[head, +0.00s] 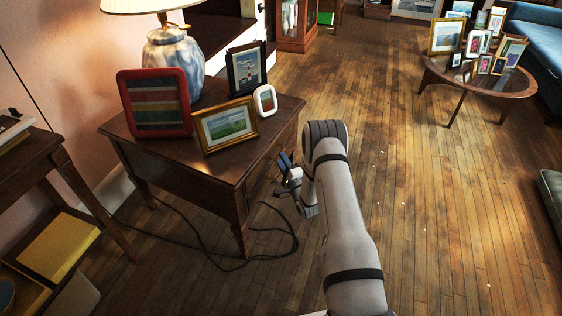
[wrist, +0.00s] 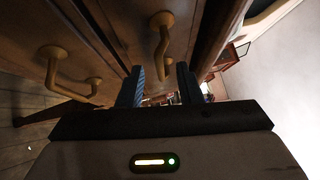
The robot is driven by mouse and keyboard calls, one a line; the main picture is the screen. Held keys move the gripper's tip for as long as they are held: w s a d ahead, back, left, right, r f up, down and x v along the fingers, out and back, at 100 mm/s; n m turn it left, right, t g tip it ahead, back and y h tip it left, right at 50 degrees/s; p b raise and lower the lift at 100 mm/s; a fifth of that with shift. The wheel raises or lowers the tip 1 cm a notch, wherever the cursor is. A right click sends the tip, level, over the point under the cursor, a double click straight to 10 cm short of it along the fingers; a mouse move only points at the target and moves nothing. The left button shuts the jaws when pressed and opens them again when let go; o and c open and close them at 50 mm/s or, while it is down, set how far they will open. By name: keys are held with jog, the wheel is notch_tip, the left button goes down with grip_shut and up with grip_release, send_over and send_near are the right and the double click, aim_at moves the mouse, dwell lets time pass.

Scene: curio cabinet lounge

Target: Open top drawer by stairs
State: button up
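A dark wooden side table (head: 170,155) stands at left, its drawer front facing right and mostly turned away from the head view. In the wrist view, which is turned sideways, two brass handles show on the drawer fronts. The upper drawer's handle (wrist: 163,42) lies nearer the tabletop edge; the lower drawer's handle (wrist: 72,72) is to its left. My gripper (wrist: 160,75) is open, its two blue-grey fingers apart, with the near end of the upper handle showing between the fingertips. I cannot tell contact. In the head view my gripper (head: 285,170) is beside the drawer front. The drawers look shut.
Picture frames (head: 225,125) and a lamp (head: 172,55) stand on the side table. A black cable (head: 205,250) lies on the floor below. A coffee table with frames (head: 480,82) and a blue sofa (head: 540,40) are at far right. The floor right of the drawers is mostly clear.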

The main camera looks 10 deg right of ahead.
jog(key=shift+w+a+r, duration=0.1)
jog(key=shift+w+a, duration=0.1)
jog(key=shift+w, duration=0.5)
grip_shut()
